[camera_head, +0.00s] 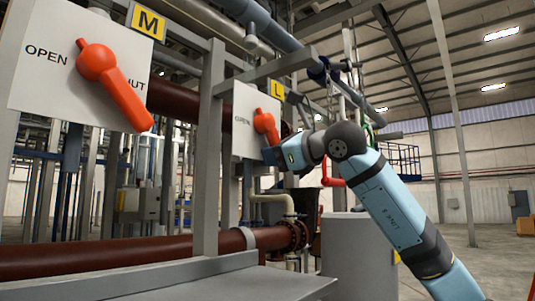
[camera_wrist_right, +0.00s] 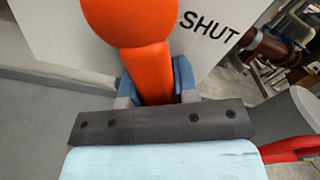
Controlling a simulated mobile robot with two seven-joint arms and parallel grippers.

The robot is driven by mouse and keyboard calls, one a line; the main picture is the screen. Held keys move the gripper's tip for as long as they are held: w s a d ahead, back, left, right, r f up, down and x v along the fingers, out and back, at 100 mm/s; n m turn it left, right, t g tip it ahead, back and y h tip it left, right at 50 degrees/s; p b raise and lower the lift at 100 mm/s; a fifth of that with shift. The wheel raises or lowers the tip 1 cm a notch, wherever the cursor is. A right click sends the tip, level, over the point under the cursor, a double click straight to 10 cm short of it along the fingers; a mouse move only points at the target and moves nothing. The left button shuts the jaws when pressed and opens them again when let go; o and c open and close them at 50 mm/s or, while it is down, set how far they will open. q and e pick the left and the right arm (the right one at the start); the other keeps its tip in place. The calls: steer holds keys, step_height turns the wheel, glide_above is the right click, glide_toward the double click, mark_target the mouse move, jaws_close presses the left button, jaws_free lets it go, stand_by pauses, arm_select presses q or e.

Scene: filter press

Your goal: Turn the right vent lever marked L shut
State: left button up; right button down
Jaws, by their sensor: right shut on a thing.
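The orange vent lever (camera_head: 265,123) is mounted on a white plate (camera_head: 243,118) under a yellow tag marked L (camera_head: 277,89). Its handle slopes down and to the right in the head view. My right gripper (camera_head: 274,154) is at the lower end of this handle. In the right wrist view the blue fingers of my right gripper (camera_wrist_right: 157,95) stand on both sides of the orange handle (camera_wrist_right: 150,75), shut on it. The word SHUT (camera_wrist_right: 208,27) is printed to the right of the handle there. My left gripper is not in view.
A grey upright post (camera_head: 209,150) stands between the two plates. A dark red pipe (camera_head: 130,255) and a grey ledge (camera_head: 225,285) lie below.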

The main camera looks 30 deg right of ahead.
steer(key=shift+w+d+r+n+p, duration=0.1)
steer(key=shift+d+r+n+p, duration=0.2)
steer(key=shift+n, duration=0.45)
steer(key=shift+w+d+r+n+p, duration=0.1)
steer(key=shift+d+r+n+p, duration=0.2)
steer(key=shift+n, duration=0.45)
steer(key=shift+d, duration=0.1)
steer(key=c, duration=0.9)
jaws_free()
steer(key=shift+s+d+b, duration=0.15)
steer(key=shift+s+b, duration=0.15)
steer(key=shift+s, duration=0.15)
steer(key=b+v, duration=0.2)
steer(key=v, duration=1)
steer(key=shift+s+d+b, duration=0.15)
steer(key=shift+s+b, duration=0.2)
